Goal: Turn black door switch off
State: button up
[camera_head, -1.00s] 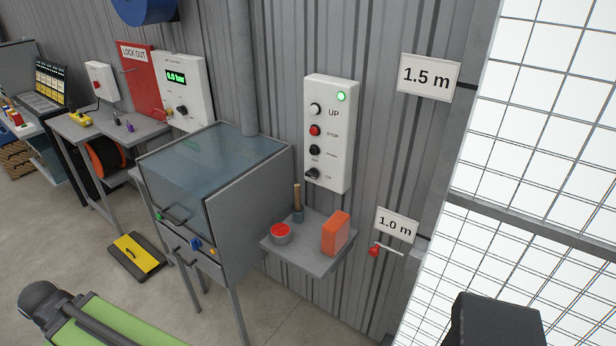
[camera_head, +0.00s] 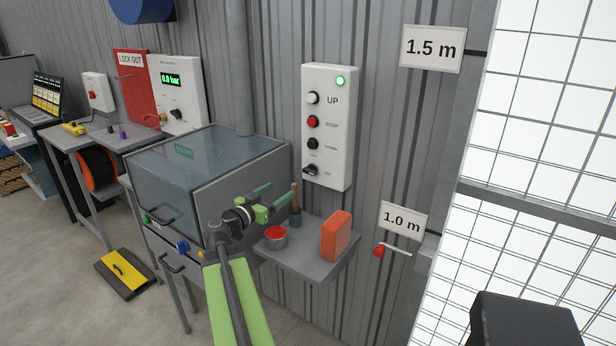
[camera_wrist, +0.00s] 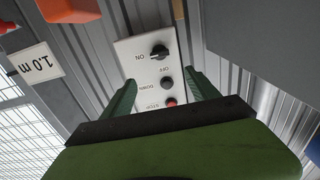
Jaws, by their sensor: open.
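The black door switch (camera_head: 311,170) is a rotary knob at the bottom of the white control panel (camera_head: 344,130). It also shows in the wrist view (camera_wrist: 160,51), with ON and OFF labels beside it. Its bar lies roughly toward the ON label in the wrist view. A green lamp (camera_head: 340,81) is lit at the panel's top. My gripper (camera_head: 282,194) is open and empty, left of and below the switch, apart from the panel. In the wrist view its two green fingers (camera_wrist: 165,88) flank the lower image of the panel, with the switch beyond the fingertips.
Below the panel, a grey shelf (camera_head: 315,265) holds an orange box (camera_head: 336,236), a red-topped can (camera_head: 276,236) and a wooden-handled tool (camera_head: 295,198). A glass-topped cabinet (camera_head: 205,170) stands left. A red-handled lever (camera_head: 379,250) is at right.

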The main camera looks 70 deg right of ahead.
aim_at(308, 172)
jog(key=x, duration=1.6)
jog(key=shift+d, duration=0.35)
jog(key=shift+s, duration=0.1)
jog(key=c, duration=1.4)
